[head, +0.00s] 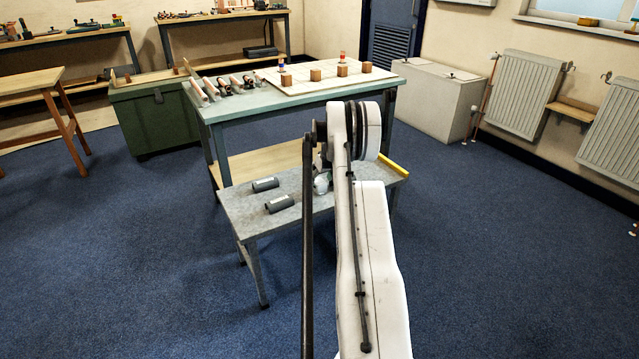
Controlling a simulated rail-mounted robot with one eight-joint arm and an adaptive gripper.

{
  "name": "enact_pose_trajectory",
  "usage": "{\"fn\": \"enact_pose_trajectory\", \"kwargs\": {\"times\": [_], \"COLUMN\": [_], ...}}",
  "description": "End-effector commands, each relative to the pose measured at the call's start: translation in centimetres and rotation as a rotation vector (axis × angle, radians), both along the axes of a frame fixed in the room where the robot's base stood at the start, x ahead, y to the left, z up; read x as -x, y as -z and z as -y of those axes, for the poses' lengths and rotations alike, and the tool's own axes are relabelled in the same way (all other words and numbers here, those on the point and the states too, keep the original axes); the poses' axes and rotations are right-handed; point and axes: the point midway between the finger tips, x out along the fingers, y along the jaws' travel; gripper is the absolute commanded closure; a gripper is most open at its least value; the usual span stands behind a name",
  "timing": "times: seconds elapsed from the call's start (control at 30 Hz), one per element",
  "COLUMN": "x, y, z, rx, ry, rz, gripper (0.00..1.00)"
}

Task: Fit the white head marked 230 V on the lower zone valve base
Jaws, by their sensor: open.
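The head marked 230 V cannot be made out in the head view. A small whitish rounded shape (321,184) shows beside my arm over the low grey table; I cannot tell whether it is a valve head or part of my wrist. Two dark grey cylinders with pale labels lie on that table, one farther back (265,184) and one nearer (279,204); no lettering is readable. I cannot identify the lower zone valve base. My white arm rises through the middle of the picture, and my gripper is hidden behind it.
The low grey table (243,212) stands before a green-topped bench (228,105). The bench carries a pale board (300,91) with wooden blocks and a row of slanted pieces. A green chest (150,125) stands left, radiators (522,92) right. Blue floor is clear on both sides.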

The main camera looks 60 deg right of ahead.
Motion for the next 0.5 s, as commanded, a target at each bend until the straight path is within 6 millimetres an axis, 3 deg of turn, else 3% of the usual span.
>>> {"fn": "enact_pose_trajectory", "kwargs": {"times": [0.03,0.2,0.5], "x": [0.4,1.6,2.8], "y": [-1.4,-4.4,-7.6], "z": [-0.2,-0.8,-1.4], "rx": [0.000,0.000,0.000], "ry": [0.001,0.001,0.001], "rz": [0.000,0.000,0.000], "gripper": [0.41,0.41,0.41]}}
